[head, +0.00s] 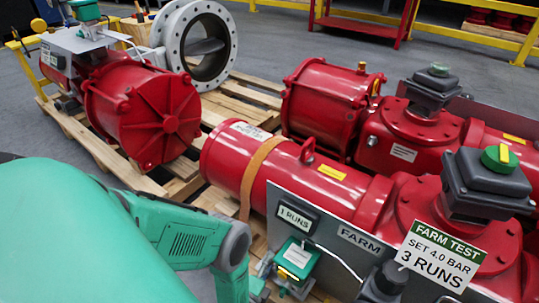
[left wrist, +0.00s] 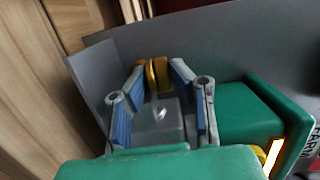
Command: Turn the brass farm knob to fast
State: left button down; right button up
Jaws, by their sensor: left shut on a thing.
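The brass knob (left wrist: 158,72) shows in the left wrist view, between the blue-padded fingertips of my left gripper (left wrist: 154,78). The gripper is shut on it. The knob is in front of a grey plate (left wrist: 210,45), beside a green box (left wrist: 245,112). Any slow or fast marking is hidden or unreadable. In the head view, the grey panel labelled FARM (head: 361,240) carries the green box (head: 297,260) with a yellow label. There my left arm comes in from the left, and its fingers and the knob are hidden. My right gripper is not in view.
A sign (head: 436,255) reads FARM TEST, SET 4.0 BAR, 3 RUNS. A small counter (head: 297,217) reads 1 RUNS. Red actuator cylinders (head: 300,178) lie on wooden pallets (head: 235,102). A dark knob-like part (head: 385,280) stands right of the green box, close to the panel.

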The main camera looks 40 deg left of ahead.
pick_arm(q)
jog(key=shift+r, duration=0.15)
jog(key=c, duration=1.6)
grip_release()
jog(key=shift+o, duration=0.2)
jog(key=shift+r, duration=0.1)
